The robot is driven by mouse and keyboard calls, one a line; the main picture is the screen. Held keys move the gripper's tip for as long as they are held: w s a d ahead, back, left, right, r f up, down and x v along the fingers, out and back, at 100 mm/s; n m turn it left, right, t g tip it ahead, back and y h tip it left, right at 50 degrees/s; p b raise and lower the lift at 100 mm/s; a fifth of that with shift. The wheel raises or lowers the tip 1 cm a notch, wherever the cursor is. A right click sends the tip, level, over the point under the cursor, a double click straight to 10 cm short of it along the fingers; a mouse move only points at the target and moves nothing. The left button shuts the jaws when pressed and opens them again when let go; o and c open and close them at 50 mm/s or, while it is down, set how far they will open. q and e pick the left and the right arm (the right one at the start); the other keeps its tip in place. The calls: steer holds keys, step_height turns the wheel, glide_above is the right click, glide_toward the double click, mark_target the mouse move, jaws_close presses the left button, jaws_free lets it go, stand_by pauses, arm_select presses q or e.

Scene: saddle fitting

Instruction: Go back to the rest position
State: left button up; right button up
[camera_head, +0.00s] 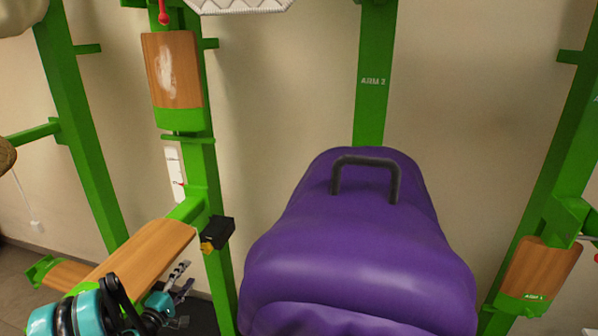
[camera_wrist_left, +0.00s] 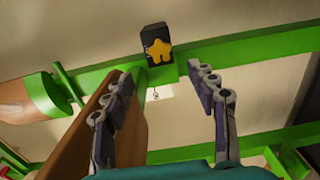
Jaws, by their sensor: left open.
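My left gripper (camera_head: 178,288) is at the lower left of the head view, beside the wooden board on the green frame. In the left wrist view its two fingers (camera_wrist_left: 164,88) stand wide apart with nothing between them. The gripper is open and empty. My right gripper is in neither view. A large purple padded saddle (camera_head: 360,245) with a dark handle (camera_head: 367,162) fills the lower middle of the head view, right of and apart from my left gripper.
A green frame post (camera_head: 371,80) rises behind the saddle. A wooden board (camera_head: 150,250) lies close by my left gripper. A black box with a yellow knob (camera_head: 222,232) sits on the left post; it also shows in the wrist view (camera_wrist_left: 157,43). A wood-and-green pad (camera_head: 530,275) is at right.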

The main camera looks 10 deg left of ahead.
arm_select(q)
steer(key=s+d+r+m+g+h, duration=0.1)
steer(key=s+d+r+m+g, duration=0.15)
steer(key=d, duration=0.45)
steer(key=s+d+r+m+g+h, duration=0.1)
steer(key=d+r+m+g, duration=0.15)
steer(key=d, duration=0.45)
steer(key=s+d+r+m+g+h, duration=0.1)
steer(key=d+r+m+g, duration=0.1)
steer(key=d+m, duration=0.35)
steer(key=s+d+m+g+y, duration=0.2)
steer(key=s+d+m, duration=0.1)
steer(key=s, duration=0.8)
steer(key=s+d+f+m+g+y, duration=0.1)
steer(key=s+d, duration=0.4)
steer(key=s, duration=0.6)
steer(key=shift+d+f+m+g+y, duration=0.35)
steer(key=shift+m+y, duration=0.45)
steer(key=shift+m, duration=0.45)
